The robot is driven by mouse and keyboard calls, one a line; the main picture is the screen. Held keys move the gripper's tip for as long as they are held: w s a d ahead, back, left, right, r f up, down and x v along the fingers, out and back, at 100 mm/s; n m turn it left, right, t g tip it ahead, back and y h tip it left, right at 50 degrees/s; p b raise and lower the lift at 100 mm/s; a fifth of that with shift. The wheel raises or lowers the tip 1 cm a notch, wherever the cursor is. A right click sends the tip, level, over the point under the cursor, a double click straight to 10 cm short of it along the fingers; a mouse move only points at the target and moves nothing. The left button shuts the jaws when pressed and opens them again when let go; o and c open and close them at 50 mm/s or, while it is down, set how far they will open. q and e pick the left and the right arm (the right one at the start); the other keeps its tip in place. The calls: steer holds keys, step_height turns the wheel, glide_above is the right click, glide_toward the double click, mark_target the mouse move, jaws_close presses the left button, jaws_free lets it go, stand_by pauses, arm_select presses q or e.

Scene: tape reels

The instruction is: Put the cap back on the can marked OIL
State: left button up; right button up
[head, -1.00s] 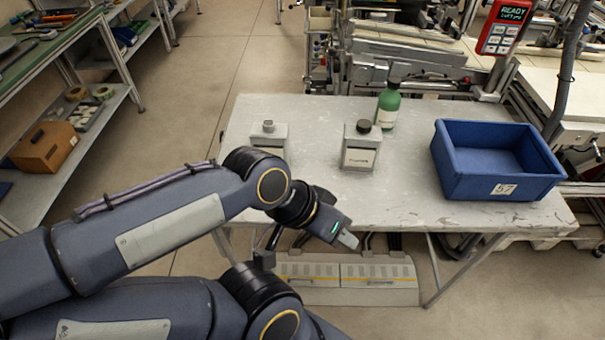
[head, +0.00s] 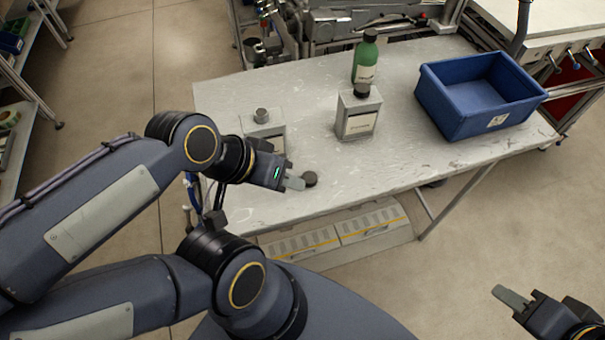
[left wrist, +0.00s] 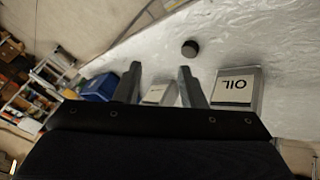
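The can marked OIL (left wrist: 232,88) shows upside down at the right of the left wrist view. By its place it is the left grey can (head: 265,128) in the head view, with a grey round top and no dark cap on it. A dark round cap (head: 309,179) lies on the table near its front edge; it also shows in the left wrist view (left wrist: 190,49). My left gripper (head: 294,183) is beside the cap, apart from it; its fingers are spread and empty in the wrist view (left wrist: 160,68). My right gripper (head: 512,298) is at lower right, off the table.
A second grey can (head: 357,116) with a black cap stands right of the first. A green bottle (head: 366,60) stands behind it. A blue bin (head: 470,105) sits at the table's right. The front middle of the table (head: 400,165) is clear.

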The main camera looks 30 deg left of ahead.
arm_select(q)
steer(key=o, duration=0.4)
steer(key=shift+w+a, duration=0.1)
steer(key=shift+o, duration=0.6)
steer(key=shift+w+a+m+g, duration=0.15)
steer(key=shift+w+m+g, duration=0.15)
steer(key=shift+g, duration=0.1)
steer(key=m+g+y, duration=0.4)
steer(key=m+g, duration=0.2)
steer(key=m, duration=0.1)
glide_above(313, 176)
step_height(313, 176, down, 7)
steer(key=shift+w+p, duration=0.15)
steer(key=shift+p, duration=0.2)
steer(key=shift+s+f, duration=0.2)
steer(key=shift+f, duration=1.1)
steer(key=shift+f, duration=0.1)
